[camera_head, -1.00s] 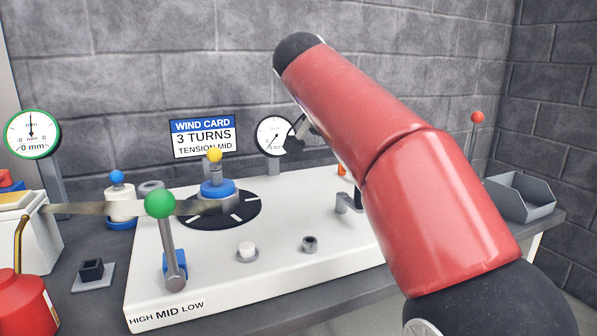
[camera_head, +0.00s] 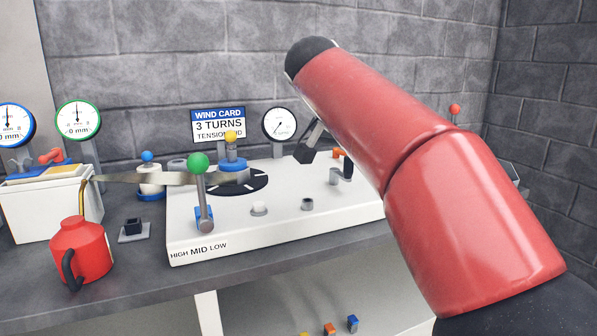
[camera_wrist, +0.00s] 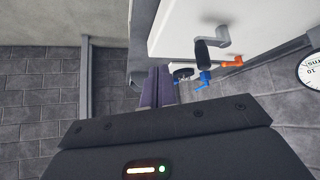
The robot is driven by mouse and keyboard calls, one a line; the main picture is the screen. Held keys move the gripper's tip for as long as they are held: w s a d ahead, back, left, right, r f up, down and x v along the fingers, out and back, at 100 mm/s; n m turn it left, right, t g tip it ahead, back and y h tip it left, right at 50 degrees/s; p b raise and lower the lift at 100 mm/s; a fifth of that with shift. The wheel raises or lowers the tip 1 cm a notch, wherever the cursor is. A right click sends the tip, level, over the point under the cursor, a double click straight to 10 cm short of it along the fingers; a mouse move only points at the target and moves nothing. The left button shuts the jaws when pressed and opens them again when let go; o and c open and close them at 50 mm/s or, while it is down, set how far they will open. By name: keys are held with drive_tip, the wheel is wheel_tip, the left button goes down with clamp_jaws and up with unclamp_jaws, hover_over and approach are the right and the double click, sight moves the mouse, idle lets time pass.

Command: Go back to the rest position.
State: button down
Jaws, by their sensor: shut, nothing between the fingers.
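My red arm crosses the right half of the head view. My gripper (camera_head: 308,142) shows there as a dark shape beside the arm, partly hidden by it, above the white machine (camera_head: 290,219) in the picture. In the wrist view my gripper's fingers (camera_wrist: 157,86) are together with nothing between them. A grey crank with a dark handle (camera_wrist: 208,52) is beside them in that view, apart from the fingers. The machine's crank (camera_head: 341,168) also shows in the head view, close to my arm.
A green-knobbed lever (camera_head: 199,163) and a yellow-knobbed spool (camera_head: 232,165) stand on the machine. A red oil can (camera_head: 80,250) and a white box (camera_head: 42,205) are at left. Gauges (camera_head: 78,120) stand behind. A brick wall (camera_head: 180,50) closes the back.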

drive_tip(key=s+d+f+n+y, duration=0.2)
drive_tip(key=s+f+n, duration=0.2)
drive_tip(key=s+f, duration=0.9)
drive_tip(key=s+d+f+n+y, duration=0.2)
drive_tip(key=s+f+n+y, duration=0.1)
drive_tip(key=s+f, duration=0.9)
drive_tip(key=shift+s+f+n+y, duration=0.3)
drive_tip(key=shift+s+f+n, duration=0.1)
drive_tip(key=shift+f+n, duration=0.1)
